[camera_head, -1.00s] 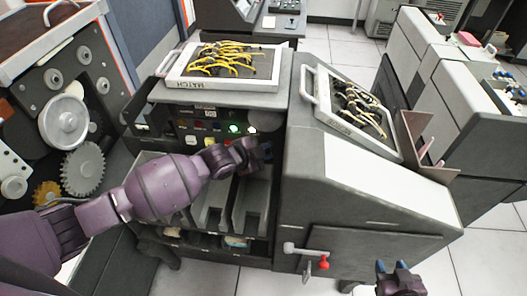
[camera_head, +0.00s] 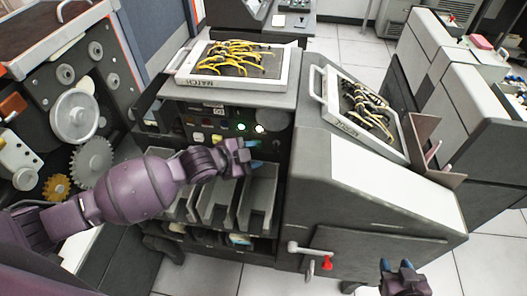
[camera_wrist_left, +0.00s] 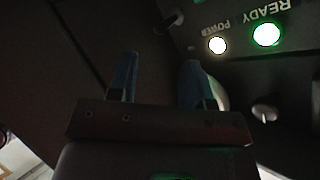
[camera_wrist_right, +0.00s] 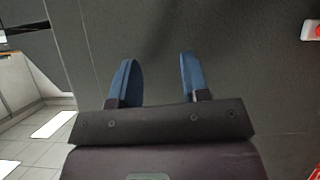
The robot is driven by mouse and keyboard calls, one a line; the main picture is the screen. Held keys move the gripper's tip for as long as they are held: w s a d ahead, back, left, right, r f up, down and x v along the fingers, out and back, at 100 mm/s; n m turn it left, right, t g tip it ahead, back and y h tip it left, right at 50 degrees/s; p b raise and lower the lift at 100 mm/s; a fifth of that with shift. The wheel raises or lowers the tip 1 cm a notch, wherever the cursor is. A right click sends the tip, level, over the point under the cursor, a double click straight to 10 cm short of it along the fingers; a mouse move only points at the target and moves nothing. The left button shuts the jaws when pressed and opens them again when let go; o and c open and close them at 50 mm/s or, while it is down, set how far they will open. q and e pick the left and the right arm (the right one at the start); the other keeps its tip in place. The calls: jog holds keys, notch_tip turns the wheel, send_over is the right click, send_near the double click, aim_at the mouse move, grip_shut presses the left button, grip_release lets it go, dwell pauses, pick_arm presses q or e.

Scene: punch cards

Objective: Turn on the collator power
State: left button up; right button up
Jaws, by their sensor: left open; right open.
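The collator (camera_head: 345,190) is a dark grey machine with a control panel under its MATCH board. On the panel, a white POWER light (camera_head: 260,128) and a green READY light (camera_head: 241,126) are lit. In the left wrist view the POWER light (camera_wrist_left: 217,46) and READY light (camera_wrist_left: 266,34) glow, with a dark toggle-like lever (camera_wrist_left: 168,22) beside the POWER label. My left gripper (camera_head: 256,153) is open and empty, in front of and just below the panel's right end; contact cannot be told. My right gripper (camera_head: 397,265) is open and empty at the collator's lower right.
Card bins (camera_head: 222,205) lie below the panel. A machine with gears (camera_head: 75,118) stands at left. Grey cabinets (camera_head: 440,75) stand at right, with tiled floor between.

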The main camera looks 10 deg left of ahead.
jog(key=shift+s, duration=0.15)
jog(key=shift+s+f, duration=0.4)
jog(key=shift+s, duration=0.05)
pick_arm(q)
jog(key=v, duration=0.3)
pick_arm(e)
jog(key=shift+w+r, duration=0.1)
jog(key=shift+w, duration=0.1)
